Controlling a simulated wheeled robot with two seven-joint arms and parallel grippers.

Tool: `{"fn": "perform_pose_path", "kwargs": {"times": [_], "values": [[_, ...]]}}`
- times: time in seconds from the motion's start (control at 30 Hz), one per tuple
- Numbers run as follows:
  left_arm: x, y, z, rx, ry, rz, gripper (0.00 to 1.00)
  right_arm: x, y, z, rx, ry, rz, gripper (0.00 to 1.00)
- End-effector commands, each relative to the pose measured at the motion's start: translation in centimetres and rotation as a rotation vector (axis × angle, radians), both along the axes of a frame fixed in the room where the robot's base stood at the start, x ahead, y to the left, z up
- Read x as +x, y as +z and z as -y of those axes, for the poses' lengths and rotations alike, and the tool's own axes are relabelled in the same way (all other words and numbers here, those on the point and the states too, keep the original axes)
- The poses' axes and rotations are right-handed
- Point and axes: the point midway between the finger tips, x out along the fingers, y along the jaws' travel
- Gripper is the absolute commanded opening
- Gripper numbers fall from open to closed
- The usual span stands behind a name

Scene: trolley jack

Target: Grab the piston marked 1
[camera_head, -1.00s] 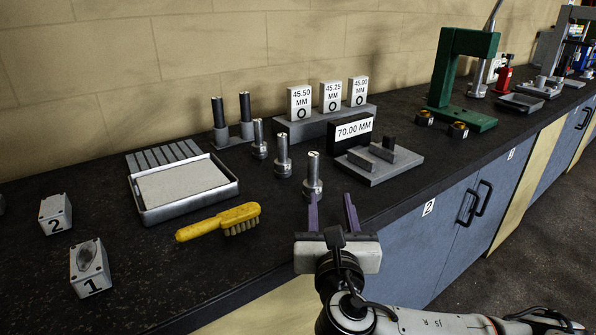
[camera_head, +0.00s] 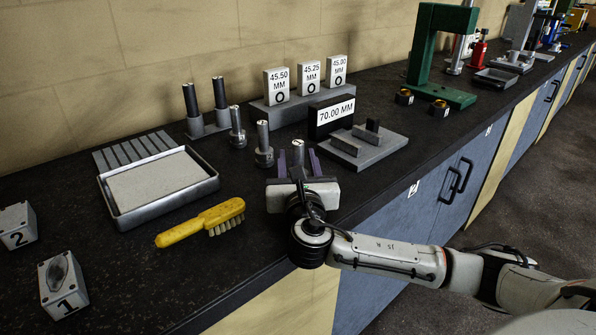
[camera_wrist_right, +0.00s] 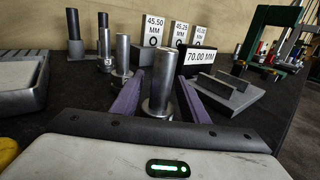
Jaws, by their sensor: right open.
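Three grey metal pistons with round bases stand upright in a diagonal row on the dark bench: a far one (camera_head: 237,128), a middle one (camera_head: 263,146) and the nearest one (camera_head: 298,151). The marks on their tops are too small to read surely. My right gripper (camera_head: 298,163) is open at the nearest piston, low over the bench. In the right wrist view, that piston (camera_wrist_right: 161,78) stands between the two purple fingers (camera_wrist_right: 160,92), with gaps on both sides. The gripper hides its lower part in the head view. My left gripper is not in view.
A yellow brush (camera_head: 203,222) and a grey tray (camera_head: 212,183) lie to the left, with blocks marked 1 (camera_head: 63,286) and 2 (camera_head: 17,226). A grey plate with dark blocks (camera_head: 385,150) is close on the right. Two dark rods (camera_head: 221,95) stand behind.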

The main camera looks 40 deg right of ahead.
Motion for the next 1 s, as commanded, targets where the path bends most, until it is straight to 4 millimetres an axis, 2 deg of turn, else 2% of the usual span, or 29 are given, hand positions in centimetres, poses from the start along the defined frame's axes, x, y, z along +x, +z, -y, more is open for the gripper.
{"fn": "perform_pose_path", "kwargs": {"times": [0.1,0.37,0.6,0.9,1.0], "values": [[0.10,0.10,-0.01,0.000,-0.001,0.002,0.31,0.96,0.06,0.60,-0.001,0.000,0.001,0.40],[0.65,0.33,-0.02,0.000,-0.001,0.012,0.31,1.11,-0.02,0.69,0.000,0.000,0.000,0.39],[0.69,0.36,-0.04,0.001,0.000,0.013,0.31,1.09,-0.02,0.68,0.000,0.000,0.000,0.00],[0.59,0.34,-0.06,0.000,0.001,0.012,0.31,1.10,0.24,0.69,-0.001,0.000,0.003,0.00],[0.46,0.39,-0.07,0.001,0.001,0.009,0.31,1.12,0.95,0.68,0.001,0.000,0.006,0.00]]}}
